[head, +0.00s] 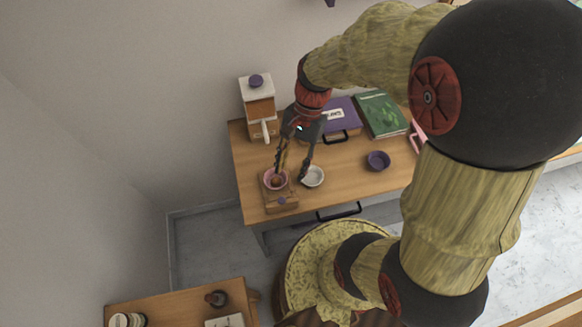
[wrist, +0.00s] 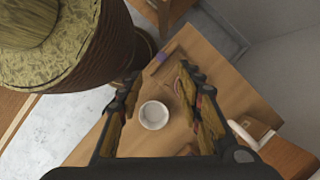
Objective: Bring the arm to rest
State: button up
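My gripper (head: 292,172) hangs over the left part of the wooden table (head: 343,188), pointing down, with its two fingers spread. A white cup (head: 314,177) is beside the right finger, and a pink bowl (head: 268,181) with something brown in it is by the left finger. In the wrist view the fingers of my gripper (wrist: 159,74) stand wide apart. The white cup (wrist: 154,115) shows between them, below on the table, and nothing is held.
A white and wooden grinder (head: 260,105) stands at the table's back left. A purple box (head: 340,116) and a green book (head: 381,114) lie at the back. A small purple bowl (head: 378,160) stands to the right. A lower side table (head: 180,302) holds several items.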

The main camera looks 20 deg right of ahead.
dwell(0.4)
jog(key=s+d+r+n+t+h+b, duration=0.1)
jog(key=s+r+n+t+h+b, duration=0.2)
jog(key=r+n+t+b, duration=0.3)
notch_tip(320, 180, up, 7)
jog(key=n+t, duration=0.2)
jog(key=n, duration=0.3)
jog(key=shift+s+d+h, duration=0.2)
jog(key=shift+d+h, duration=0.2)
